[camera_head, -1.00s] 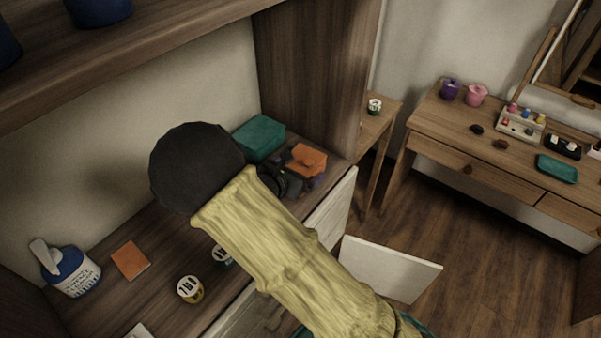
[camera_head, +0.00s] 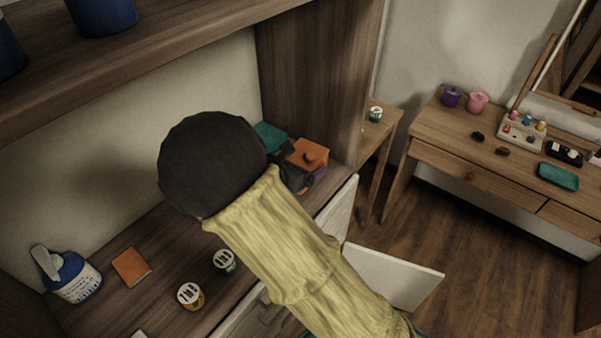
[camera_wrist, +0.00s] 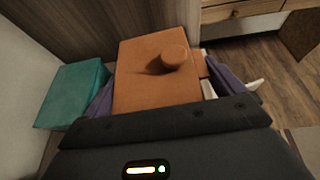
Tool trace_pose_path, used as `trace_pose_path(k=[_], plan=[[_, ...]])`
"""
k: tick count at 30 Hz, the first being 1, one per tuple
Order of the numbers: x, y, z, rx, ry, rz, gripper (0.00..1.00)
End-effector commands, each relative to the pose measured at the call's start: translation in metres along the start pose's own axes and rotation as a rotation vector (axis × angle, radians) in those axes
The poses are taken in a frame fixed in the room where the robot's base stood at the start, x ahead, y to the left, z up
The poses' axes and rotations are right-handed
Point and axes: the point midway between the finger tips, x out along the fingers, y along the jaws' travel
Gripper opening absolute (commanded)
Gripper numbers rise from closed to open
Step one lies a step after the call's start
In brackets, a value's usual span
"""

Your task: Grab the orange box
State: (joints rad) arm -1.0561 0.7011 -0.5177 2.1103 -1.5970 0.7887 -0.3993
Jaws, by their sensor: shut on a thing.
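The orange box (camera_head: 309,151) with a round knob on top is at the right end of the wooden counter, close to the cabinet's side wall. In the wrist view the orange box (camera_wrist: 140,80) fills the middle, slightly turned, with a small tab on its right side. My gripper (camera_wrist: 166,88) has its purple fingers on either side of it and is shut on it. In the head view my gripper (camera_head: 304,174) is mostly hidden behind my dark wrist. The underside of the box is hidden, so its clearance above the counter is unclear.
A teal box (camera_wrist: 72,94) stands close on the left, by the back wall. On the counter are a blue bottle (camera_head: 74,277), a flat orange item (camera_head: 131,267) and two small round-lidded jars (camera_head: 190,295). An upper shelf overhangs. A white door (camera_head: 393,276) stands open below.

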Motion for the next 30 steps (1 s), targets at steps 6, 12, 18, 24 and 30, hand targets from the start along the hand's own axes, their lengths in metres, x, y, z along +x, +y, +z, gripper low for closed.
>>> trace_pose_path(k=[6,12,18,24,30], plan=[[-0.016,0.0,0.038,0.005,0.0,0.001,0.62],[-0.021,0.0,0.05,0.001,0.0,0.0,0.62],[-0.021,0.0,0.05,0.0,0.0,-0.001,0.62],[-0.021,0.0,0.05,0.0,0.0,0.0,0.62],[-0.022,0.0,0.053,0.0,0.0,0.0,0.62]])
